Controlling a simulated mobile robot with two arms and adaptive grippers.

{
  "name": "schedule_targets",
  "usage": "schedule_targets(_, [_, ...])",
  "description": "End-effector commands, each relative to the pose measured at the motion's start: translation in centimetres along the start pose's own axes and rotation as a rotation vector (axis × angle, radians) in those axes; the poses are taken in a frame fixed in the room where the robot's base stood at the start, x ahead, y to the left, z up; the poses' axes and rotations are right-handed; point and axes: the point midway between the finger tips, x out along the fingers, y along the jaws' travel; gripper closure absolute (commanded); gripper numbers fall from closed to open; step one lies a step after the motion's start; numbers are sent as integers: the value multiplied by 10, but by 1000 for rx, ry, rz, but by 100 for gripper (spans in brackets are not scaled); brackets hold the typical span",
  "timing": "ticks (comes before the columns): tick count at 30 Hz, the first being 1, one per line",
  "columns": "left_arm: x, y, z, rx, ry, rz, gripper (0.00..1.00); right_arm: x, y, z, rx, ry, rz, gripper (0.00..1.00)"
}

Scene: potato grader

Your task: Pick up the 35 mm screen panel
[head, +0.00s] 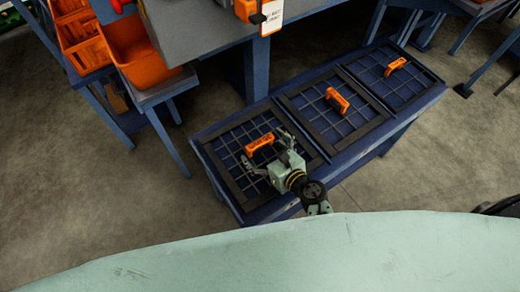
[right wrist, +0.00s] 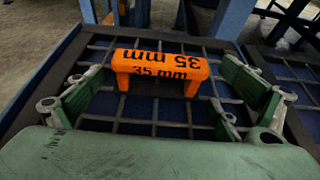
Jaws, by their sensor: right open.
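The 35 mm screen panel (head: 233,177) is a dark square frame with a wire grid, lying flat at the left end of a blue bench. Its orange handle (head: 261,143) stands up from the grid. In the right wrist view the handle (right wrist: 160,67) reads "35 mm" and sits centred ahead of the fingers. My right gripper (head: 268,154) is over this panel, close to the handle. In the wrist view its green fingers (right wrist: 163,97) are spread wide, one on each side of the handle, with gaps between. My left gripper is not in view.
Two more framed grid panels, a middle one (head: 308,88) and a right one (head: 352,67), lie beside it on the blue bench (head: 346,150), each with an orange handle. Orange bins (head: 140,52) and a grey machine (head: 197,36) on blue legs stand behind.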

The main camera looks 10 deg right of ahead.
Motion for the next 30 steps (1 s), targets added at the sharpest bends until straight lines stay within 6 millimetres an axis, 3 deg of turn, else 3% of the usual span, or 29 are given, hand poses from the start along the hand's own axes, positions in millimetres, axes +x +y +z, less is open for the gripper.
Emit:
schedule_targets(6, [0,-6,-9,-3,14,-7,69,0,0,0,0,1,0,6])
schedule_targets(30, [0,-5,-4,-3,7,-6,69,0,2,0,2,1,5,76])
